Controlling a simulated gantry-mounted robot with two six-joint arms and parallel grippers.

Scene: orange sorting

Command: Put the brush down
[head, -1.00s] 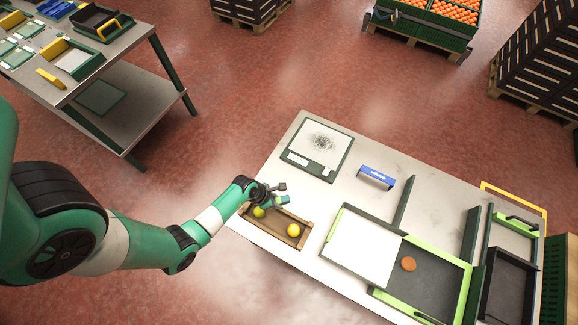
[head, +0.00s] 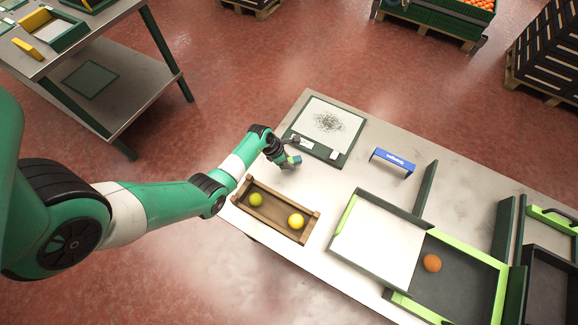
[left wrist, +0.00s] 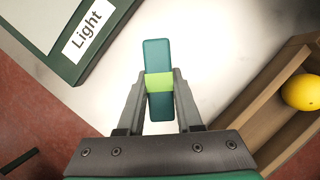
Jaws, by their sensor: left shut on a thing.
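The brush (left wrist: 157,55) is a dark teal block with a light green band around its middle. My left gripper (left wrist: 159,88) is shut on it, with one finger on each side of the band. In the head view the left gripper (head: 286,161) and the brush (head: 295,160) are over the table, between the scale-like tray with dark specks (head: 328,122) and the wooden box (head: 250,221). I cannot tell whether the brush touches the tabletop. My right gripper is out of view.
The wooden box holds two yellow fruits (head: 296,221). A blue bracket (head: 393,162) stands to the right. A white panel (head: 375,240) and a dark tray with an orange (head: 432,263) are further right. Bare tabletop (head: 340,180) lies between.

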